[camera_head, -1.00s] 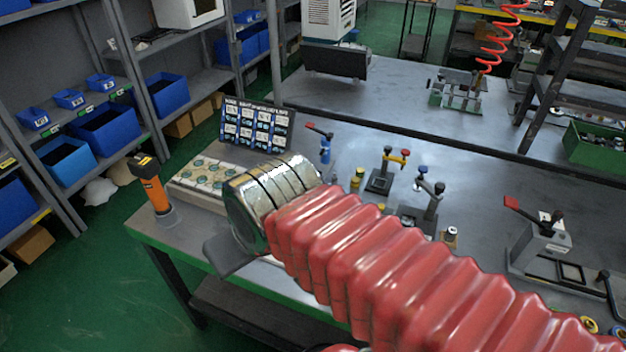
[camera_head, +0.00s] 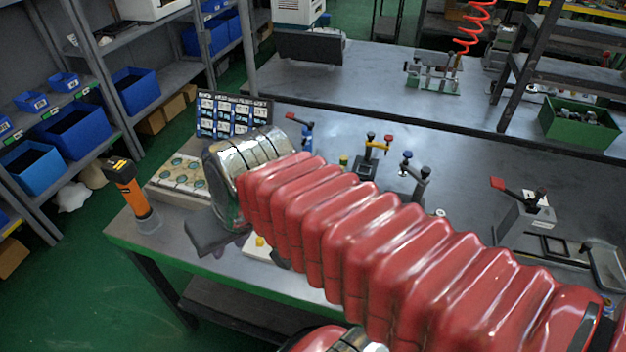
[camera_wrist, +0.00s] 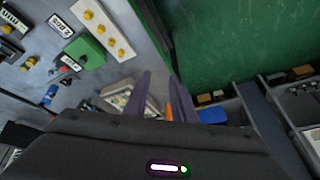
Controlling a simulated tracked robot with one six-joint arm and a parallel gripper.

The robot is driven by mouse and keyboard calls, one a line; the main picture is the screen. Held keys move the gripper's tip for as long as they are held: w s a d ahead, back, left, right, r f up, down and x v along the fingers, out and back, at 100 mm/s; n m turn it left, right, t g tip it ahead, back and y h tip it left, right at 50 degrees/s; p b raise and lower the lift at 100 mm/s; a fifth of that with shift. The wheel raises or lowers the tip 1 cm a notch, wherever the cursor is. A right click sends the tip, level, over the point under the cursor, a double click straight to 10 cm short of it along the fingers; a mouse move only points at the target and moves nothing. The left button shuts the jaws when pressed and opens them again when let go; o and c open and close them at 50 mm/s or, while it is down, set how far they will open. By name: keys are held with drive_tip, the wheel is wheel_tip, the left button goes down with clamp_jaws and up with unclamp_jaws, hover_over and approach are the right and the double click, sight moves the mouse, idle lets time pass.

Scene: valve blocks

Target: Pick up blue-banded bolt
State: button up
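I cannot make out a blue-banded bolt in either view; the bolt-like pieces are too small, or my arm hides them. My gripper (camera_wrist: 160,80) shows in the wrist view as two purplish fingers standing apart, with nothing between them that I can see held. In the head view its dark end hangs over the bench's near left part, by a block with round inserts (camera_head: 182,173). In the wrist view a white strip with several yellow-topped pieces (camera_wrist: 103,27) and a green block (camera_wrist: 84,52) lie on the bench, left of the fingers.
An orange-and-black device (camera_head: 131,192) stands at the bench's left corner. A label board (camera_head: 232,116), a blue clamp with a red lever (camera_head: 304,135) and other small clamps stand behind my arm. A green bin (camera_head: 580,122) is at the far right. Bare green floor lies beyond the bench edge.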

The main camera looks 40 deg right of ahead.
drive_tip(key=w+d+f+m+t+y, duration=0.1)
drive_tip(key=w+d+f+m+y, duration=0.3)
drive_tip(key=d+m, duration=0.5)
drive_tip(key=w+d+f+m+t+y, duration=0.1)
drive_tip(key=w+d+f+m+y, duration=0.1)
drive_tip(key=w+d+f+m, duration=0.55)
drive_tip(key=d+m+t, duration=0.1)
drive_tip(key=d+m, duration=0.2)
drive_tip(key=d, duration=0.1)
drive_tip(key=s+d+f+m+t+h, duration=0.1)
drive_tip(key=d+m, duration=0.2)
drive_tip(key=d+f+m+t, duration=0.1)
drive_tip(key=d+m, duration=0.2)
drive_tip(key=d, duration=0.1)
drive_tip(key=shift+s+d, duration=0.3)
drive_tip(key=s+d+f+m+t+h, duration=0.1)
drive_tip(key=d+m, duration=0.1)
drive_tip(key=d, duration=0.2)
drive_tip(key=s+d+f+m+t+h, duration=0.1)
drive_tip(key=s+d+f+m, duration=0.1)
drive_tip(key=d, duration=0.3)
drive_tip(key=s+d+f+m+t+h, duration=0.1)
drive_tip(key=s+d+f+m+h, duration=0.1)
drive_tip(key=d+m, duration=0.2)
drive_tip(key=shift+s+d+f+t, duration=0.1)
drive_tip(key=shift+d+f+t, duration=0.05)
drive_tip(key=shift+f+t, duration=0.15)
drive_tip(key=x, duration=0.7)
drive_tip(key=shift+x, duration=0.8)
